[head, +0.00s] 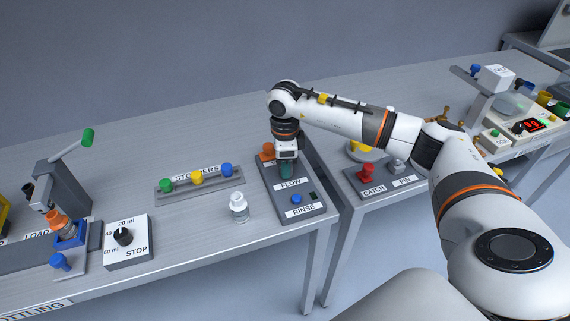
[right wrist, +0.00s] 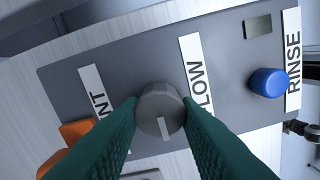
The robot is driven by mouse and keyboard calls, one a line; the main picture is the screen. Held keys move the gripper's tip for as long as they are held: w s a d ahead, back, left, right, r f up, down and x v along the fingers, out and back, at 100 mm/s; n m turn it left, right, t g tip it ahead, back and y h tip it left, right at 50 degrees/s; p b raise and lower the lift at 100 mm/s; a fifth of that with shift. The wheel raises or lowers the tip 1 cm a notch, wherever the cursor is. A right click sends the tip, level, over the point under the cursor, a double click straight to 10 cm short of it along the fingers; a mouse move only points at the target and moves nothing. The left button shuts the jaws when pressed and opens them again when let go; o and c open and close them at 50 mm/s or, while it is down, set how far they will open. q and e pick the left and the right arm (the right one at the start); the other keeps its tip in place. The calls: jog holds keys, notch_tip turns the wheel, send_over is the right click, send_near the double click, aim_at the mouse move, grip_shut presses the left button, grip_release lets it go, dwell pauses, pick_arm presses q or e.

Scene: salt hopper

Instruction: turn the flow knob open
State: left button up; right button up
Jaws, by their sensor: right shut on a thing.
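The flow knob (right wrist: 159,108) is a round grey knob with a white pointer line, on a grey panel (right wrist: 143,55) beside the FLOW label (right wrist: 196,75). In the right wrist view the pointer line is toward the bottom of the picture. My right gripper (right wrist: 161,115) has its green fingers on either side of the knob, shut on it. In the head view my right gripper (head: 286,170) points down at the panel (head: 283,203), just behind the FLOW label (head: 290,184), and hides the knob. My left gripper is not in view.
A blue button (right wrist: 268,82) sits by the RINSE label (head: 303,211). An orange part (head: 267,151) is at the panel's back. A small white-capped bottle (head: 239,207) stands left of the panel. A stopper rack (head: 198,184) and STOP dial box (head: 128,243) are further left.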

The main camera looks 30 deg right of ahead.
jog(key=shift+w+r, duration=0.1)
jog(key=o, duration=1)
notch_tip(320, 180, up, 12)
jog(key=shift+b, duration=1)
